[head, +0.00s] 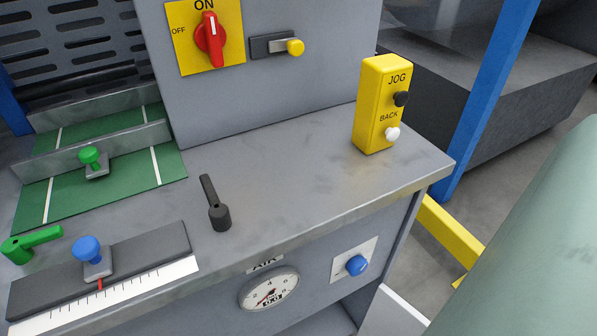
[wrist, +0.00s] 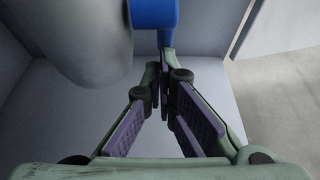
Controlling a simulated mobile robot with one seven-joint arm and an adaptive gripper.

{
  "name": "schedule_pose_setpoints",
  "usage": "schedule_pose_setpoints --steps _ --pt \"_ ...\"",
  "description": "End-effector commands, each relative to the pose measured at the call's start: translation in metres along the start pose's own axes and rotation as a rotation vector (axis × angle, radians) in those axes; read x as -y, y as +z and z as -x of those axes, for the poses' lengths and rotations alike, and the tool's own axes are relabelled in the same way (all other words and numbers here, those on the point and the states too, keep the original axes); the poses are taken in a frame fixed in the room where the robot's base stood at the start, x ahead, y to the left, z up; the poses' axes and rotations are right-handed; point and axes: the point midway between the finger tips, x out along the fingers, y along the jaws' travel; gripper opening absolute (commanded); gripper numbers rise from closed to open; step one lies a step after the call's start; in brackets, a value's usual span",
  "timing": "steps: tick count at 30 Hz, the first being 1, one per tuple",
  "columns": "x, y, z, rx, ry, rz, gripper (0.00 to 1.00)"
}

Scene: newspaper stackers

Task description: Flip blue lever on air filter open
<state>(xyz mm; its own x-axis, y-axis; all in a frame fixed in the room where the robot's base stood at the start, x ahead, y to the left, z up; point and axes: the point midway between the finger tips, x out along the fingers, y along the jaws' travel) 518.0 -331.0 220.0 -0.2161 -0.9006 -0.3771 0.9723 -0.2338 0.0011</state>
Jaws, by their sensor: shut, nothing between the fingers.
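In the wrist view, a blue part (wrist: 153,13), likely the lever on the air filter, shows at the top centre and is cut off by the frame edge. A large rounded grey body (wrist: 85,35), likely the filter, is left of it. My gripper (wrist: 160,62), with green fingers and purple pads, points up toward the blue part. Its tips are together and empty, close under the blue part's lower end; I cannot tell whether they touch it. The head view shows neither the gripper nor this lever.
Grey panels (wrist: 65,105) enclose the gripper in the wrist view; paler floor (wrist: 285,80) lies at right. In the head view, the console (head: 300,185) carries a yellow jog box (head: 372,100), a red switch (head: 209,40), a black lever (head: 216,205), a blue-knobbed slider (head: 88,249) and a gauge (head: 268,290).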

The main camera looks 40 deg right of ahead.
Motion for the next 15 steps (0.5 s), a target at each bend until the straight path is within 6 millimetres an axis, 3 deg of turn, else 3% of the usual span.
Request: schedule_pose_setpoints --steps 15 --pt "0.0 0.001 -0.019 0.007 0.0 0.002 0.0"
